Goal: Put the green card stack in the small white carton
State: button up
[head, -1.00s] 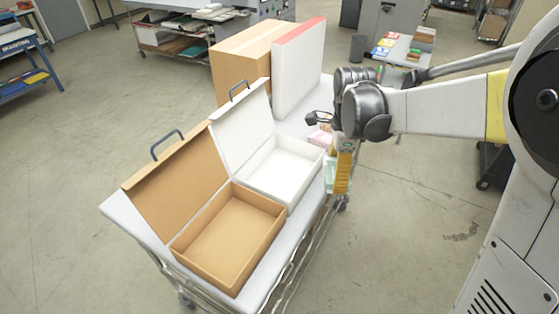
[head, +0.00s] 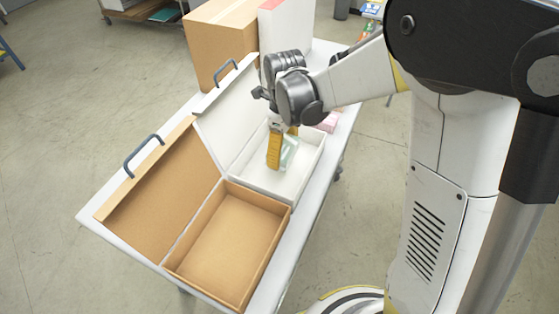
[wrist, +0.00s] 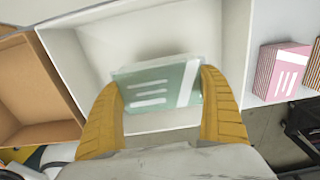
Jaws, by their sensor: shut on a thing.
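The green card stack (wrist: 160,88) is pale green with white stripes. My gripper (head: 280,158) has yellow fingers and is shut on it, one finger on each side in the wrist view (wrist: 163,100). The stack also shows in the head view (head: 290,154), partly hidden by a finger. The small white carton (head: 312,166) stands open with its lid raised to the left. The stack is over the carton's opening, and the wrist view shows the carton's floor and walls (wrist: 100,50) beyond it. I cannot tell whether the stack touches the floor.
An open brown carton (head: 283,222) stands beside the white one, lid raised. A pink card stack (wrist: 280,70) lies on the table just outside the white carton. A large brown box (head: 215,45) and a white box with a red top (head: 285,30) stand behind.

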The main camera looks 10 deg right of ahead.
jog(key=shift+s+a+f, duration=0.15)
jog(key=shift+a+f, duration=0.3)
jog(key=shift+a, duration=0.05)
jog(key=shift+f+b, duration=0.3)
jog(key=shift+f, duration=1.6)
jog(key=shift+f, duration=0.25)
jog(key=o, duration=1.2)
jog(key=shift+r, duration=0.1)
jog(key=shift+c, duration=0.2)
jog(key=shift+r, duration=0.15)
